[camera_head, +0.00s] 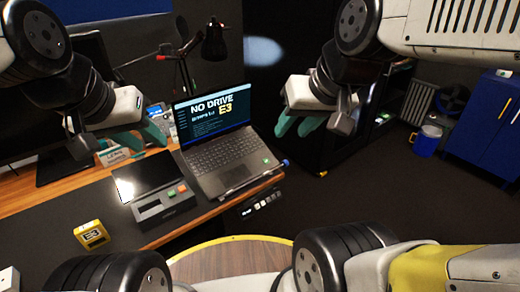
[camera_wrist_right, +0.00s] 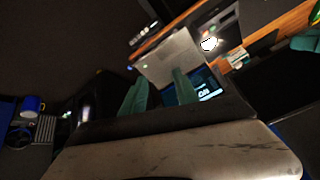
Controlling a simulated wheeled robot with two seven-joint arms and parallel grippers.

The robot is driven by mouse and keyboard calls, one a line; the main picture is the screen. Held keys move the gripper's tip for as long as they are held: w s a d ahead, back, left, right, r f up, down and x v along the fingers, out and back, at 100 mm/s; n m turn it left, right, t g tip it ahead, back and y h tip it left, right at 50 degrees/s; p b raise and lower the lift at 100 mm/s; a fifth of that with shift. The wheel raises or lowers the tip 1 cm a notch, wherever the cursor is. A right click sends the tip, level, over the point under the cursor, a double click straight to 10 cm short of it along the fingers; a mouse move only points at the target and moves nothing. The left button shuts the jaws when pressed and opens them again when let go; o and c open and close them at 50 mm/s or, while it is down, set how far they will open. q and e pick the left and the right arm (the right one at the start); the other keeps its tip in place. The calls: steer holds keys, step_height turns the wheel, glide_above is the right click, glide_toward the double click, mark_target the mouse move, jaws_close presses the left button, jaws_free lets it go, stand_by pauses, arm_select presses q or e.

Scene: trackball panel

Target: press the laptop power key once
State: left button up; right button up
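The open laptop (camera_head: 231,158) stands on the desk. Its lit screen (camera_head: 205,115) reads "NO DRIVE E3", and a small green mark shows at the right corner of its keyboard deck. I cannot make out a power key on it. The laptop also shows upside down in the right wrist view (camera_wrist_right: 172,62). My right gripper (camera_head: 298,125) hangs in the air to the right of the laptop, its green fingers apart and empty. The fingers (camera_wrist_right: 160,92) overlap the laptop's screen in the wrist view. My left gripper (camera_head: 143,138) is left of the screen, its fingers apart.
A dark tablet-like panel (camera_head: 140,178) and a grey box with green and red buttons (camera_head: 165,203) lie left of the laptop. A yellow E3 box (camera_head: 91,234) is near the desk front. A black lamp (camera_head: 215,45) stands behind.

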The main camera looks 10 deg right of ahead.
jaws_close()
stand_by(1.3)
